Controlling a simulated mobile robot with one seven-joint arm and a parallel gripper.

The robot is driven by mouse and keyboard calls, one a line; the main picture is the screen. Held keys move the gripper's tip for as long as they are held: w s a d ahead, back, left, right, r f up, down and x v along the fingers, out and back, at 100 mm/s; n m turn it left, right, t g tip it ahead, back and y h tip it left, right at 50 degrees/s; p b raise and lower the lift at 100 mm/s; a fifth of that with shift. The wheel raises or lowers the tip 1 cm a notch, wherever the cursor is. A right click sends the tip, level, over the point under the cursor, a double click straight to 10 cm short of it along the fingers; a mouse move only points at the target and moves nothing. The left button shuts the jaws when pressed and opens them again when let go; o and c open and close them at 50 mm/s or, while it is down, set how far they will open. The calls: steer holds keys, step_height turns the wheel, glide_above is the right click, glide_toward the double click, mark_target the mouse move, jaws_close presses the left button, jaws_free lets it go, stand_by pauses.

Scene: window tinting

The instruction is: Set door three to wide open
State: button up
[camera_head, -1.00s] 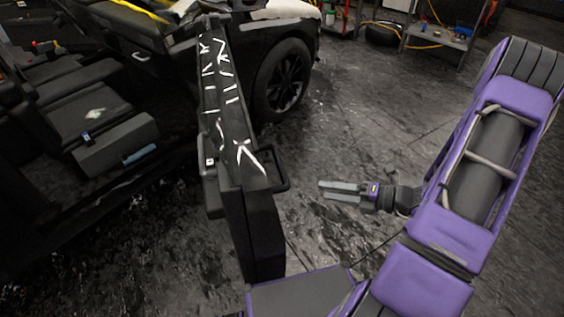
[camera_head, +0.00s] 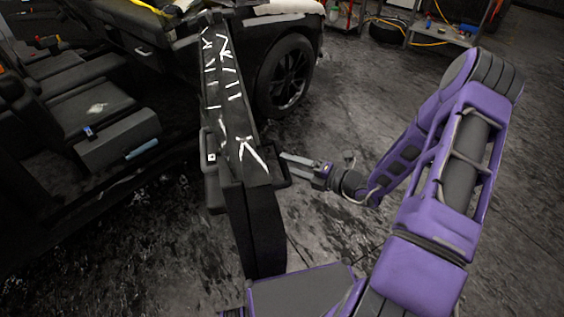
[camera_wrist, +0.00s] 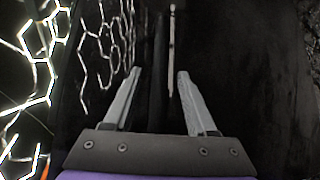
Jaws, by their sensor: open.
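A black car door (camera_head: 240,165) stands swung out from the dark car in the head view, seen nearly edge-on, with white line marks along its upper surface. I see no number on it. A black handle-like loop (camera_head: 283,181) sticks out from its right side. My gripper (camera_head: 285,163) is right of the door, its tips at or very near this loop; I cannot tell whether they touch. In the wrist view my gripper (camera_wrist: 159,75) is open, with a dark surface and a thin pale upright strip (camera_wrist: 172,50) ahead between the fingers.
The open car interior with a seat (camera_head: 95,110) lies left of the door. A front wheel (camera_head: 287,75) stands beyond it. A metal cart (camera_head: 440,35) with cables is at the back right. The wet-looking dark floor (camera_head: 345,120) right of the door is clear.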

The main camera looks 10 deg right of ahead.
mark_target(282, 162)
steer(key=shift+x, duration=1.6)
jaws_close()
